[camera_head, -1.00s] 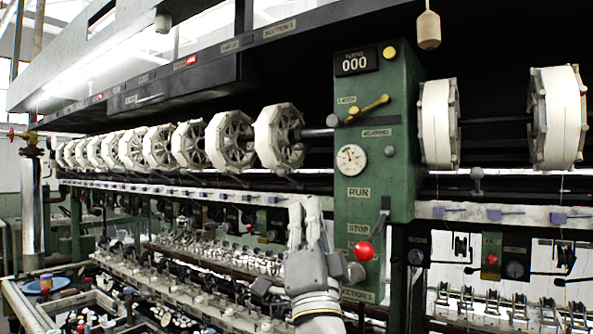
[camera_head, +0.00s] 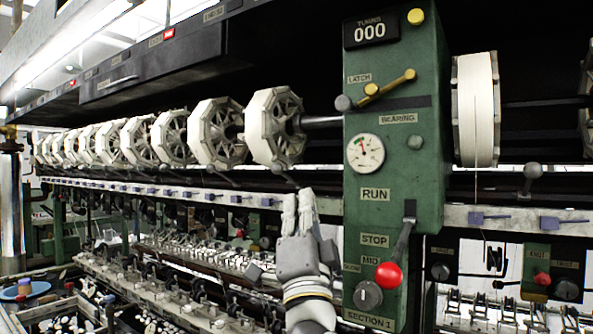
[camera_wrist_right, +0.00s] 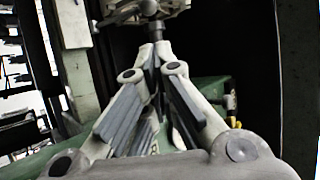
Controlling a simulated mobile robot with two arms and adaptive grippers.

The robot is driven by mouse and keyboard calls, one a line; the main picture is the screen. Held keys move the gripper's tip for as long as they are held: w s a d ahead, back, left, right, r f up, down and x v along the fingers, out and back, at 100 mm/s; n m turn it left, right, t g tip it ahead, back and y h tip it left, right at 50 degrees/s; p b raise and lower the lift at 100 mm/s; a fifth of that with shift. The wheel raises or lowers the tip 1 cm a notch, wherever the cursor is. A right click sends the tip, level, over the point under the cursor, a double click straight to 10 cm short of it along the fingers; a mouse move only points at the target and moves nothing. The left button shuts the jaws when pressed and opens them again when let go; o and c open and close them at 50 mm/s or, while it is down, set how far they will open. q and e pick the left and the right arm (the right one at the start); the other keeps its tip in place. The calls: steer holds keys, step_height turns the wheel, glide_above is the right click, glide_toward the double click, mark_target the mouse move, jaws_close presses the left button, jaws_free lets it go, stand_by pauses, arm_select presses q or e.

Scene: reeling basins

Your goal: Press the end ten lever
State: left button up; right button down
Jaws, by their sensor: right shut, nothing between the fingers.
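My right gripper (camera_head: 299,200) is shut and empty, its fingers pointing up just left of the green control box (camera_head: 420,180). In the wrist view, the fingers (camera_wrist_right: 155,55) converge below a dark upright pin. A small grey-knobbed lever (camera_head: 281,168) sticks out just above the fingertips, under the nearest white reel (camera_head: 275,127); they look apart, but the depth gap is hard to judge. Several similar levers run along the rail to the left. I cannot read which one is end ten. My left gripper is not in view.
Another grey-knobbed lever (camera_head: 533,171) is right of the box. Basins with reeling parts lie below left.

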mark_target(287, 176)
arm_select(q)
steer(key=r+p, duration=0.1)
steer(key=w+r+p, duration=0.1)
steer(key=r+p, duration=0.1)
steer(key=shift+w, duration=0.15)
arm_select(e)
steer(key=x, duration=1)
steer(key=shift+w+f, duration=0.15)
steer(key=shift+w, duration=0.15)
